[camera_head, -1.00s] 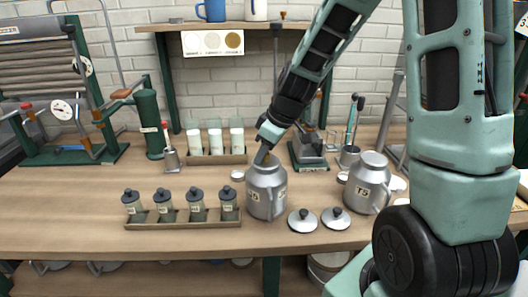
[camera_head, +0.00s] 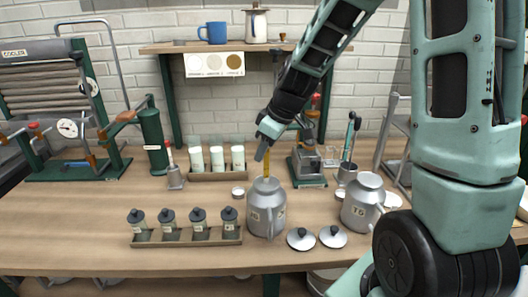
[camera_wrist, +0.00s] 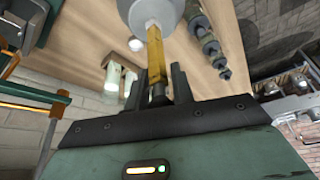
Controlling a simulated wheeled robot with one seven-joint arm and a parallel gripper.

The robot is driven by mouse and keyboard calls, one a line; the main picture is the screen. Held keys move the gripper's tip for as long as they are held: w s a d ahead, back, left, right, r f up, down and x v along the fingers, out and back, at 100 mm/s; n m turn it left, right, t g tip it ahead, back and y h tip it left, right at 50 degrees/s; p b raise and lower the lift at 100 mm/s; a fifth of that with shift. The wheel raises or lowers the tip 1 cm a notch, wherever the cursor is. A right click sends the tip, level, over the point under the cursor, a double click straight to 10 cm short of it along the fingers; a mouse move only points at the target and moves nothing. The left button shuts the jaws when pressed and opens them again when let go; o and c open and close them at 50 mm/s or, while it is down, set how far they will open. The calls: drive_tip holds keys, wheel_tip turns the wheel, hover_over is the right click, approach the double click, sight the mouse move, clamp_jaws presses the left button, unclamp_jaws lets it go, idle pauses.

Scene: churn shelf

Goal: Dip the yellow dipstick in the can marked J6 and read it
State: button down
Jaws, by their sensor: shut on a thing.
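My gripper (camera_head: 263,150) is shut on the yellow dipstick (camera_head: 267,164), which hangs upright from it. In the wrist view the dipstick (camera_wrist: 155,55) runs from between my fingers (camera_wrist: 168,85) to the mouth of a grey metal can (camera_wrist: 140,10). In the head view this open can (camera_head: 266,212) stands upright directly below my gripper. Its label seems to start with J; the digit is too small to be sure of. The dipstick's lower end is at the can's mouth; I cannot tell how far inside it is.
Two loose lids (camera_head: 301,239) lie in front. A rack of lidded jars (camera_head: 187,234) is at left, white-filled bottles (camera_head: 217,160) behind. A colour chart (camera_head: 214,65) hangs on the shelf.

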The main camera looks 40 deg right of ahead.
drive_tip(key=shift+r+p, duration=3.6)
drive_tip(key=shift+r, duration=1.9)
drive_tip(key=shift+f, duration=0.1)
